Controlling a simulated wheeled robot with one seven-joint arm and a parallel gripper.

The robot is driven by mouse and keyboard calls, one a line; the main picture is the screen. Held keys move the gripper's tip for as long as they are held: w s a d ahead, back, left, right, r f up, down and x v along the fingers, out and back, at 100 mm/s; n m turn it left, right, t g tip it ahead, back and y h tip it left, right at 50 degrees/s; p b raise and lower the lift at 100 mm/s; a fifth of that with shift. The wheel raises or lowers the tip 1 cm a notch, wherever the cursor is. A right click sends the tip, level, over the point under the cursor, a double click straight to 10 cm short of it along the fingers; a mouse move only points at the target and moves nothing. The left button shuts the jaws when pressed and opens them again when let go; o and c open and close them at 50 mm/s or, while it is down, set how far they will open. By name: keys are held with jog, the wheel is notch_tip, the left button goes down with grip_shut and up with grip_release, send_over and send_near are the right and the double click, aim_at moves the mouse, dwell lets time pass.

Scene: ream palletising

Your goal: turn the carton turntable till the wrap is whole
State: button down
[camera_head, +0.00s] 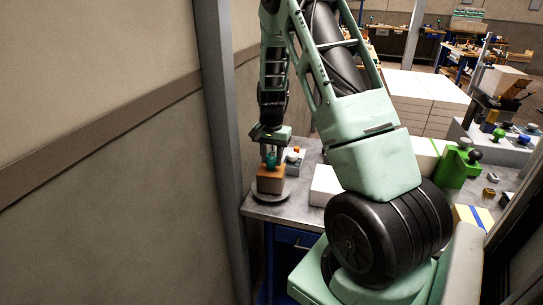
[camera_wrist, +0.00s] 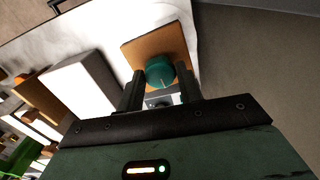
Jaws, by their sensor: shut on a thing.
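The brown carton (camera_head: 270,181) sits on the grey round turntable (camera_head: 269,198) at the left end of the metal bench. A teal knob (camera_head: 270,160) stands on top of the carton. My gripper (camera_head: 270,152) points down from above and is shut on this knob. In the wrist view my gripper's two dark fingers (camera_wrist: 160,88) lie on either side of the teal knob (camera_wrist: 159,71), with the orange-brown carton top (camera_wrist: 150,48) behind it. I cannot make out any wrap on the carton, and its far sides are hidden.
A small grey box with an orange button (camera_head: 294,157) stands right beside the carton. A white block (camera_head: 324,185) lies further right on the bench (camera_head: 300,205). A grey post (camera_head: 222,120) and the wall stand close on the left. A green device (camera_head: 457,166) is at the right.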

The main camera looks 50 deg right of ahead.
jog(key=shift+r+m, duration=0.1)
jog(key=shift+m, duration=0.9)
jog(key=shift+w, duration=0.1)
jog(key=c, duration=0.9)
grip_release()
notch_tip(320, 180, up, 17)
jog(key=shift+r+b, duration=0.15)
jog(key=shift+b, duration=0.75)
